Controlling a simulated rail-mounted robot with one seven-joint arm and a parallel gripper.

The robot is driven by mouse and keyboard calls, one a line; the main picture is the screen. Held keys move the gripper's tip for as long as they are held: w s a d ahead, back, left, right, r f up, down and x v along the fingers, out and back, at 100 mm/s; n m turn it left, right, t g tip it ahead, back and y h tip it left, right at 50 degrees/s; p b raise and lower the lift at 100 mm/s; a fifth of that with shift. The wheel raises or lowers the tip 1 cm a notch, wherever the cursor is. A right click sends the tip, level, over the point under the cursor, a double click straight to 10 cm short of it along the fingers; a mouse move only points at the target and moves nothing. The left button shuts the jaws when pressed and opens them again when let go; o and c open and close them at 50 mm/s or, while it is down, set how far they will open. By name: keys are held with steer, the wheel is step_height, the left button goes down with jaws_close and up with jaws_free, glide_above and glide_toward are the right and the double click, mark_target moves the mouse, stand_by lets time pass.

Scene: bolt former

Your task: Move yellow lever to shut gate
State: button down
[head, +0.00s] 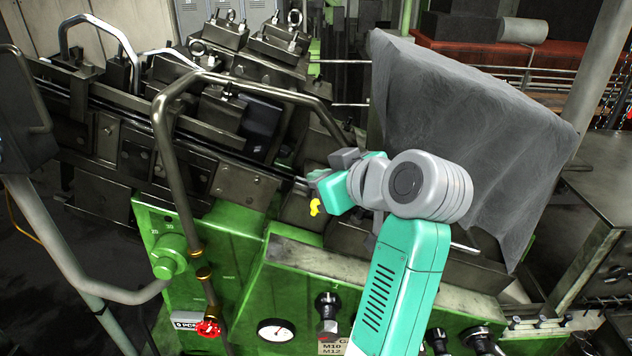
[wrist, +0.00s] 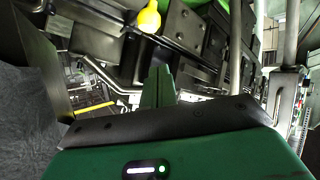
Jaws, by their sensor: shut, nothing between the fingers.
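The yellow lever (head: 315,207) shows in the head view as a small yellow knob just below my gripper (head: 314,180), in front of the dark machine blocks. In the wrist view, its rounded yellow knob (wrist: 149,17) is at the top edge, beyond my gripper's fingertips (wrist: 158,72). The green fingers are together with nothing between them. A gap shows between fingertips and knob in the wrist view; the head view does not show whether they touch. The rest of the lever is hidden or out of frame. I cannot tell which part is the gate.
A bent metal pipe (head: 162,125) arches over the machine left of my arm. A grey sheet-covered block (head: 465,125) stands close on the right. The green panel (head: 290,285) below carries a gauge (head: 276,330), a red valve (head: 208,327) and black knobs. A yellow bar (wrist: 95,107) shows at wrist-view left.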

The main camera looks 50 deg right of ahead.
steer(key=d+b+v, duration=0.1)
steer(key=v, duration=0.5)
steer(key=shift+s+d+f, duration=0.25)
steer(key=shift+s+d, duration=0.2)
steer(key=shift+d, duration=0.15)
steer(key=shift+w, duration=0.1)
steer(key=w+a+r+t+p, duration=0.1)
steer(key=w+a+r+t, duration=0.15)
steer(key=a, duration=0.35)
steer(key=w+a+r+t+h+p, duration=0.1)
steer(key=w+a+r+p, duration=0.1)
steer(key=a+r, duration=0.35)
steer(key=w+a+r+t+p, duration=0.1)
steer(key=w+a+r+t, duration=0.1)
steer(key=a, duration=0.6)
steer(key=s+a+r+t+y+p, duration=0.1)
steer(key=s+a+r+t+y, duration=0.1)
steer(key=a, duration=0.8)
steer(key=s+a+r+n+t+y+p, duration=0.1)
steer(key=s+a+r+t, duration=0.4)
steer(key=a, duration=0.5)
step_height(320, 180, up, 2)
steer(key=shift+s+a+r+y, duration=0.1)
steer(key=shift+s+a+y, duration=0.3)
steer(key=shift+s+y, duration=0.55)
steer(key=shift+s+h, duration=0.15)
steer(key=shift+h, duration=0.1)
